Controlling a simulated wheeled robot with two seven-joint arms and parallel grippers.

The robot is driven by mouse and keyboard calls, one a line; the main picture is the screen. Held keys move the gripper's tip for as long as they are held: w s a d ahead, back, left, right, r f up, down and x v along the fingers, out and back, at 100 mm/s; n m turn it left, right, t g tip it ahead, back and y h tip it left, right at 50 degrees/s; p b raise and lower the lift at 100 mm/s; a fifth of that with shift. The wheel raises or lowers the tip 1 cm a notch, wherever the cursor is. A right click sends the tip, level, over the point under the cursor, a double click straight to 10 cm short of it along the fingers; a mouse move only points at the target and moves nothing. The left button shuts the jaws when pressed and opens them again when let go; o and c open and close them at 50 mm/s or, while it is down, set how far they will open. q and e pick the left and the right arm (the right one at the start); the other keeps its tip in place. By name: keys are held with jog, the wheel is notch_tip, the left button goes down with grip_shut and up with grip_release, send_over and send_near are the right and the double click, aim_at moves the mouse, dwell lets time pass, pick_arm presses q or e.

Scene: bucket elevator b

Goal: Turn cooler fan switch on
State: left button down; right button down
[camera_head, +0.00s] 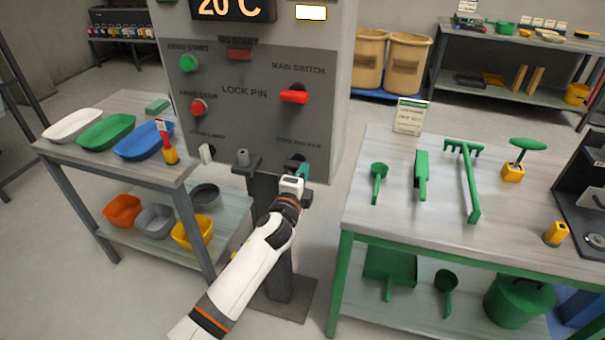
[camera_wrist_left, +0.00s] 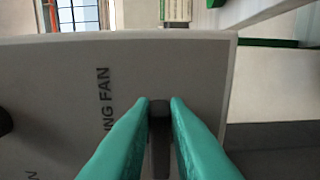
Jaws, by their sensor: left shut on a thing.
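The grey control panel (camera_head: 245,120) stands upright in the head view. My left gripper (camera_head: 302,170) is at its lower right corner, beneath a small label. In the left wrist view, the teal fingers of my left gripper (camera_wrist_left: 160,104) are closed on a dark switch (camera_wrist_left: 159,140), one finger on each side. Lettering that ends in "ING FAN" is on the panel face (camera_wrist_left: 60,90) beside the switch. Most of the switch is hidden by the gripper in the head view. My right gripper is in neither view.
The panel also bears a red main switch (camera_head: 294,97), a green button (camera_head: 189,63), a red button (camera_head: 199,107) and a grey lock pin (camera_head: 242,158). A table with trays (camera_head: 185,172) stands left, a green-framed table (camera_head: 370,215) right.

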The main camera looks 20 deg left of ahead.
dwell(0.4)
pick_arm(q)
jog(key=c, duration=1.4)
grip_release()
jog(key=s+b, duration=0.1)
jog(key=s, duration=1.1)
jog(key=shift+a, duration=0.2)
